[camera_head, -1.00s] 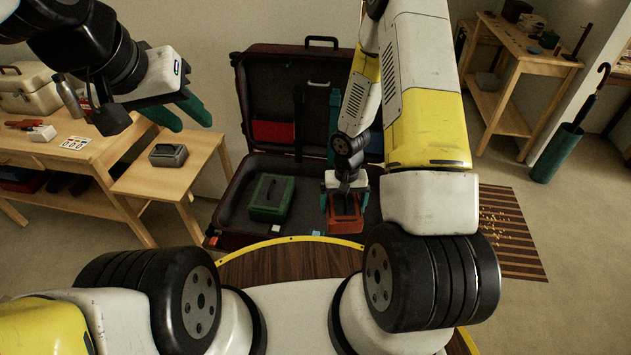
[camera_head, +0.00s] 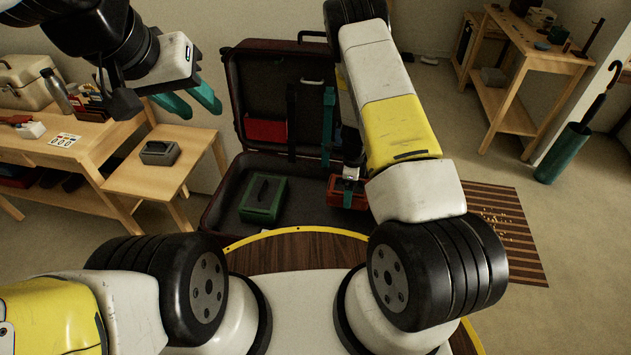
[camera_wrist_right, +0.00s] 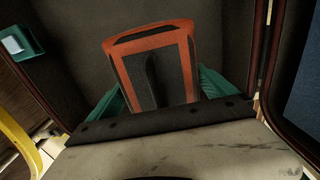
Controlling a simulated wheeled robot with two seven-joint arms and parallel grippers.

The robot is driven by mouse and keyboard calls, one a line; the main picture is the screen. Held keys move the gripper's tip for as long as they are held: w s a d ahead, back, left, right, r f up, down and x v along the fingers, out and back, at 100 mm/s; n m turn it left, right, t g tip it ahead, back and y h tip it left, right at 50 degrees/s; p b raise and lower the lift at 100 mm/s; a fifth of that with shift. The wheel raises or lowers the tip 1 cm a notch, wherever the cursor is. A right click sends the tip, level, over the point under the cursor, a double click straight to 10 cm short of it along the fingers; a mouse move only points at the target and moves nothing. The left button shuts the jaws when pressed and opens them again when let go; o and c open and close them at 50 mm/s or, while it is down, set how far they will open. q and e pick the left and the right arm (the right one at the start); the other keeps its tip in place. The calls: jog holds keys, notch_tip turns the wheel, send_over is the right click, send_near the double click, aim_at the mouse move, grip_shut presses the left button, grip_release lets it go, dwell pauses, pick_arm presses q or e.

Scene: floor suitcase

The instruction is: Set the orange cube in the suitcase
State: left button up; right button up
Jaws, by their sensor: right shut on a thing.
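The orange cube (camera_head: 345,193), with dark panels, is over the right part of the open suitcase's lower half (camera_head: 312,217). My right gripper (camera_head: 349,180) is shut on it. In the right wrist view the orange cube (camera_wrist_right: 152,66) sits between the teal fingers, with dark suitcase lining around it. I cannot tell whether its underside touches the suitcase floor. My right arm hides part of the suitcase's right side. My left gripper (camera_head: 189,103) is open and empty, raised at the upper left, its teal fingers apart.
A green box (camera_head: 263,199) lies in the left part of the suitcase. The upright lid holds a red item (camera_head: 267,130) and a teal strap (camera_head: 328,125). A wooden bench (camera_head: 128,180) with a grey box (camera_head: 160,152) stands left. The suitcase middle is clear.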

notch_tip(320, 180, down, 8)
jog(key=shift+f, duration=0.15)
dwell(0.3)
jog(key=o, duration=1.4)
jog(key=shift+f, duration=0.15)
